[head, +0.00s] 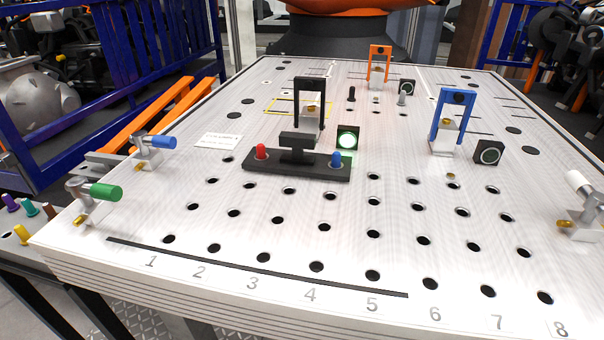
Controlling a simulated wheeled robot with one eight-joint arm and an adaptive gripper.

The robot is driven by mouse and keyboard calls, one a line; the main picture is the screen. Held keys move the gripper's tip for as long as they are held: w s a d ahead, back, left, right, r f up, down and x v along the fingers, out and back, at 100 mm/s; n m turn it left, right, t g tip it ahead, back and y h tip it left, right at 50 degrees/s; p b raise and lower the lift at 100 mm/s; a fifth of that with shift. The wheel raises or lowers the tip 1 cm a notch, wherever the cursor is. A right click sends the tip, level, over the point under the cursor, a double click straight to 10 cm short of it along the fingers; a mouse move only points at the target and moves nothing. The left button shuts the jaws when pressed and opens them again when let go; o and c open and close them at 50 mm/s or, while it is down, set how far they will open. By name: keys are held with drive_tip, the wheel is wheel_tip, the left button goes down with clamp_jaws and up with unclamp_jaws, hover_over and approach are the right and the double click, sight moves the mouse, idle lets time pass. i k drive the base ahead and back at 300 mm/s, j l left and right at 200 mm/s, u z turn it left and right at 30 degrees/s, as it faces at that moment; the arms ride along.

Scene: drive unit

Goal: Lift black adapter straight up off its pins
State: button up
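The black adapter (297,165) is a flat dark bar with a T-shaped handle (297,146) rising from its middle. It lies level on the white perforated table (330,210), left of the picture's centre. A red-tipped pin (261,152) stands up at its left end and a blue-tipped pin (336,158) at its right end. How the pins pass through the bar, and its underside, are hidden. My gripper is not in view.
A blue arch (455,99) is farther right, an orange one (380,50) behind. Clamps with green (105,192) and blue handles line the left edge. Front is clear.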

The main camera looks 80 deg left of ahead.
sight(296, 161)
drive_tip(key=u, duration=1.85)
